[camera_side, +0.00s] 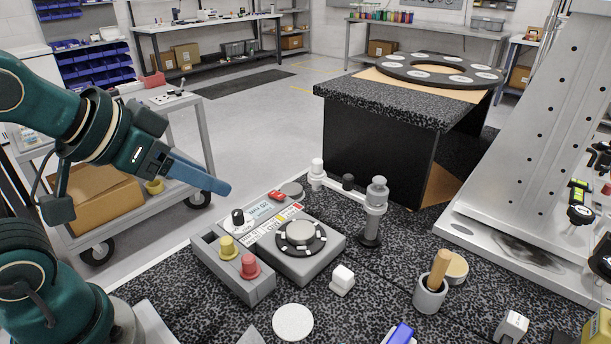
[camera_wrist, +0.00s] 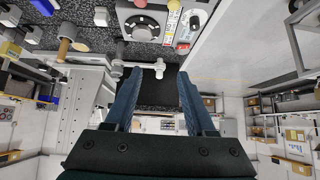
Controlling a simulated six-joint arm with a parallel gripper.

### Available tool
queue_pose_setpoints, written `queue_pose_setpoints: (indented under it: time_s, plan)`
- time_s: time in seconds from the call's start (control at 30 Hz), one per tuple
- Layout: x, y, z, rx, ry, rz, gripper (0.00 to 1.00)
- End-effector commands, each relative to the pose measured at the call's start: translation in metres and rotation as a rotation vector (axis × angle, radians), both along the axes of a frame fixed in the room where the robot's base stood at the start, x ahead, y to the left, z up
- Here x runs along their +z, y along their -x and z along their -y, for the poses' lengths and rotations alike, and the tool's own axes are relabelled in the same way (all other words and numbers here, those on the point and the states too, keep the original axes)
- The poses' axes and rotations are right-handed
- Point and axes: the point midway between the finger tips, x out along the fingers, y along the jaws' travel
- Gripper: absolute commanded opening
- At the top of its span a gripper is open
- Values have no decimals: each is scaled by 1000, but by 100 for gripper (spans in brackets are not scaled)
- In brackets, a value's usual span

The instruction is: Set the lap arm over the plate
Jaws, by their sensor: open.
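The lap arm (camera_side: 346,188) is a pale bar on a grey post (camera_side: 370,225), with a white knob (camera_side: 317,168) at its far end and a dark knob along it. It points to the back left, behind the plate and not over it. The round dark plate (camera_side: 301,251) has white marks and a grey disc (camera_side: 301,233) on it, on a grey box. My gripper (camera_side: 228,188) is open and empty, in the air left of the lap arm. In the wrist view, the lap arm (camera_wrist: 143,66) shows beyond my fingertips (camera_wrist: 157,76), and the plate (camera_wrist: 139,27) shows above it.
A grey block with yellow (camera_side: 227,246) and red (camera_side: 250,267) knobs stands left of the plate. A white cube (camera_side: 342,280), a white disc (camera_side: 293,322) and a cup with a wooden handle (camera_side: 430,295) sit in front. A metal column (camera_side: 540,130) stands at the right.

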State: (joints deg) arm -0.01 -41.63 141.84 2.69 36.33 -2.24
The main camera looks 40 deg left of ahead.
Motion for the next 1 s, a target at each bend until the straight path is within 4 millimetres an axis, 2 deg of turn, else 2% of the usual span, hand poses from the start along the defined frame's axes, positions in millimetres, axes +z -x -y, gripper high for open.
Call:
queue_pose_setpoints:
  time_s: [0.1,0.23,0.33,0.43,0.57,0.7,0.9,1.0]
  plan:
    - [23,-43,-3,-7,-27,158,55]
    - [41,-92,-1,-41,-51,316,55]
    - [47,-126,6,-86,-56,416,55]
    - [44,-155,15,-136,-46,491,55]
    - [28,-183,29,-203,-16,550,55]
    - [-5,-203,42,-263,28,560,55]
    - [-62,-209,48,-289,62,469,55]
    - [-78,-207,47,-285,68,431,55]
